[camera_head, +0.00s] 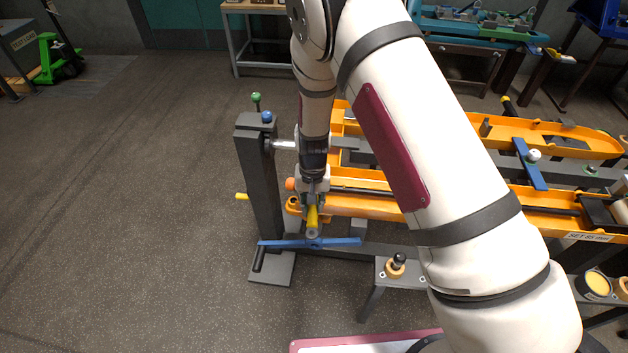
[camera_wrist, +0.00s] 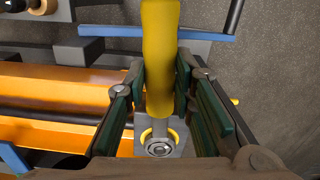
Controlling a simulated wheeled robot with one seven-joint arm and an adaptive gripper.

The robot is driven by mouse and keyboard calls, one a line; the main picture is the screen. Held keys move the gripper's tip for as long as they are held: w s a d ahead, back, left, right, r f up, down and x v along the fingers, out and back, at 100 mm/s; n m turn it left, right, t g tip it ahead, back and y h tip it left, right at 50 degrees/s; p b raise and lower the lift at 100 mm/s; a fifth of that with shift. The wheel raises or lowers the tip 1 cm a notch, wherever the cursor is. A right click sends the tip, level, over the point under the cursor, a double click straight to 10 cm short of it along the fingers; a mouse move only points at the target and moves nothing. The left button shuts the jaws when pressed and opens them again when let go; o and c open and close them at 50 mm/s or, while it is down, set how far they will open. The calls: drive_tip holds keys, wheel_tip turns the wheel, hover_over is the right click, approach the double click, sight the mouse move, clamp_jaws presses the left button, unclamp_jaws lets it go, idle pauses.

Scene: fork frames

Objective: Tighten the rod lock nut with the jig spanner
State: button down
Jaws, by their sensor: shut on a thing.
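My gripper (camera_head: 312,200) is shut on a yellow handle (camera_head: 312,217), which looks like the jig spanner's. In the wrist view the handle (camera_wrist: 160,55) runs from the top edge down between the green-padded fingers (camera_wrist: 168,90). Its lower end meets a grey part with a round, bolt-like centre (camera_wrist: 158,148) and a yellow ring around it. I cannot tell whether this is the lock nut or the spanner's end. A dark rod (camera_head: 365,191) lies along the orange fork frame (camera_head: 350,207), right of my gripper. The spanner's jaw is not clearly visible.
A dark post (camera_head: 262,180) with coloured knobs stands left of my gripper. A blue bar (camera_head: 335,242) with a black grip (camera_head: 259,259) crosses just below it. A small grey shelf (camera_head: 384,270) holds a black-knobbed piece (camera_head: 397,264).

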drive_tip(key=shift+w+a, duration=0.1)
drive_tip(key=shift+a, duration=0.2)
drive_tip(key=shift+d+n, duration=0.5)
drive_tip(key=shift+d, duration=0.3)
idle(0.7)
drive_tip(key=c, duration=2)
unclamp_jaws()
clamp_jaws()
drive_tip(key=shift+d, duration=0.2)
drive_tip(key=shift+r+p, duration=0.6)
drive_tip(key=shift+r, duration=2.05)
drive_tip(key=shift+r+p, duration=0.35)
drive_tip(key=shift+r, duration=1.6)
